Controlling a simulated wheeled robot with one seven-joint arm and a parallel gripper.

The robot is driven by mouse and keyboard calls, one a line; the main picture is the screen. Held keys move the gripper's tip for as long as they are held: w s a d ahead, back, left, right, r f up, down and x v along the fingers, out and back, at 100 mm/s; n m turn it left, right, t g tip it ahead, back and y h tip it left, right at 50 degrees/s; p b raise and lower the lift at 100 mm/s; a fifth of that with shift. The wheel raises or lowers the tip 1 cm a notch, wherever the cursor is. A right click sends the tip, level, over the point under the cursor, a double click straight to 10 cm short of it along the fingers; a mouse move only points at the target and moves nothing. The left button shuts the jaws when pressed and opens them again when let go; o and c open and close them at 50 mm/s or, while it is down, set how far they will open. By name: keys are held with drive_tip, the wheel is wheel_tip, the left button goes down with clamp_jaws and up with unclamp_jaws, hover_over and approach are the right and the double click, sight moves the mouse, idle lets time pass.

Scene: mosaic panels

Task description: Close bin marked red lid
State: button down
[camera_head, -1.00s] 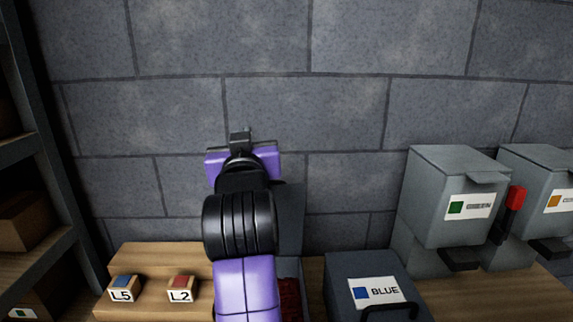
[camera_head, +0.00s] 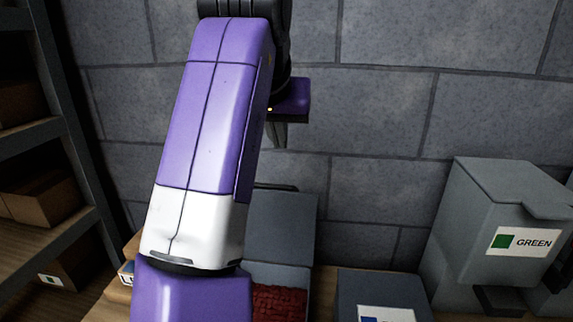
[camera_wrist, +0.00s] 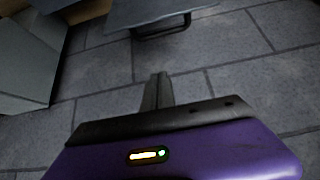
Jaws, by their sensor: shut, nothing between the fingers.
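An open bin (camera_head: 272,275) with red contents (camera_head: 280,301) stands behind my arm in the head view; no label on it shows. Its grey lid (camera_head: 284,225) is raised upright at the back, with a dark handle along its top edge. A grey panel with a dark handle, likely this lid (camera_wrist: 155,10), is at the top of the wrist view. My gripper (camera_head: 277,140) is above the lid in the head view, shut and empty. Its fingertips show in the wrist view (camera_wrist: 161,76), apart from the handle. My arm hides the bin's left side.
A bin marked BLUE (camera_head: 385,290) stands right of the open bin. A grey bin marked GREEN (camera_head: 500,225) is farther right. A shelf with boxes (camera_head: 40,190) is at the left. A stone wall (camera_head: 375,115) closes the back.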

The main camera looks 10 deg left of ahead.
drive_tip(key=shift+w+f+p, duration=0.4)
drive_tip(key=shift+f+p, duration=0.2)
drive_tip(key=shift+f, duration=0.9)
drive_tip(key=shift+w+f+p, duration=0.35)
drive_tip(key=shift+f+p, duration=0.2)
drive_tip(key=shift+f, duration=1)
drive_tip(key=shift+w+f+p, duration=0.4)
drive_tip(key=shift+f+p, duration=0.2)
drive_tip(key=shift+f, duration=0.9)
